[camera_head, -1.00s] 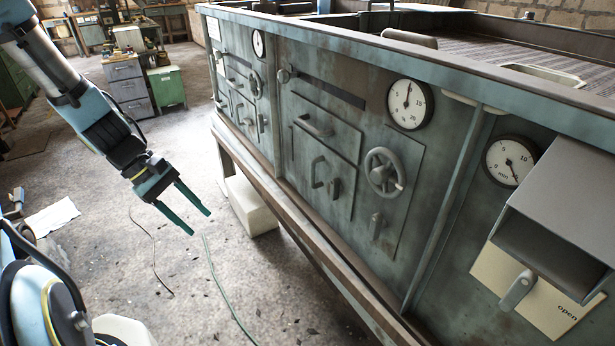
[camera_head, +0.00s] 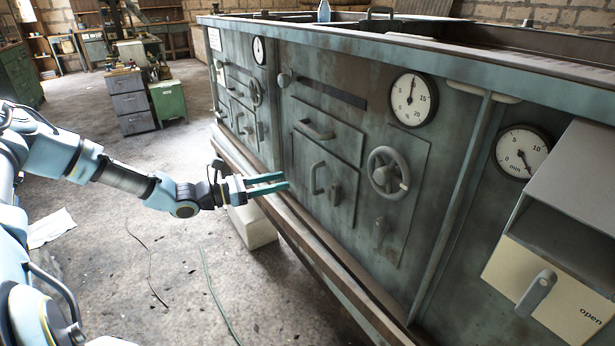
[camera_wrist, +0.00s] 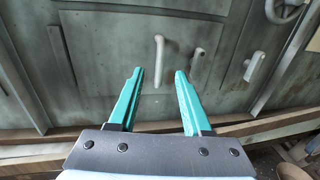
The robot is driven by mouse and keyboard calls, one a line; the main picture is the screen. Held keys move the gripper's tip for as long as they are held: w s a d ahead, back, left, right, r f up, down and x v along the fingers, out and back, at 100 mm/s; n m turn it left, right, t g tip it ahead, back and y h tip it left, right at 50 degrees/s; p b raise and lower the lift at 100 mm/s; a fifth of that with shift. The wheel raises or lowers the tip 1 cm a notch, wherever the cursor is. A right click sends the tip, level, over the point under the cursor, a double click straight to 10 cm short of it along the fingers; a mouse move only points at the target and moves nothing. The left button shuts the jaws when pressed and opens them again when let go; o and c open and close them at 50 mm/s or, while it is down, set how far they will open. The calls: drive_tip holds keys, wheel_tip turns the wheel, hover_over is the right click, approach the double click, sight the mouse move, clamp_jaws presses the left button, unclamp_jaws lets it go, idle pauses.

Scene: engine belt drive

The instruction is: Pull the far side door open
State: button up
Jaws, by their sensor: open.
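The metal cabinet (camera_head: 455,60) has two similar bays of doors along its side. In the farther bay a small lower door (camera_head: 240,122) looks shut; its details are small. In the nearer bay a lower door (camera_head: 326,170) is shut. It carries an upright bar handle (camera_head: 314,178) and a latch lever (camera_head: 335,190). The wrist view shows the bar handle (camera_wrist: 159,60) just beyond and between the fingertips, with the lever (camera_wrist: 195,66) right of it. My gripper (camera_head: 286,182) is open and empty, its teal fingers pointing at this nearer door, apart from the handle.
A wooden ledge (camera_head: 290,232) runs below the doors. A drawer handle (camera_head: 317,131) and a handwheel (camera_head: 387,174) stick out nearby. A box marked open (camera_head: 560,285) juts out at right. A pale block (camera_head: 252,226) lies under the ledge. The floor at left is mostly clear.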

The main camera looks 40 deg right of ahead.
drive_tip(key=p+x, duration=0.1)
drive_tip(key=x, duration=0.7)
drive_tip(key=shift+d, duration=0.35)
drive_tip(key=shift+s, duration=0.1)
drive_tip(key=shift+c, duration=0.2)
clamp_jaws()
idle(0.6)
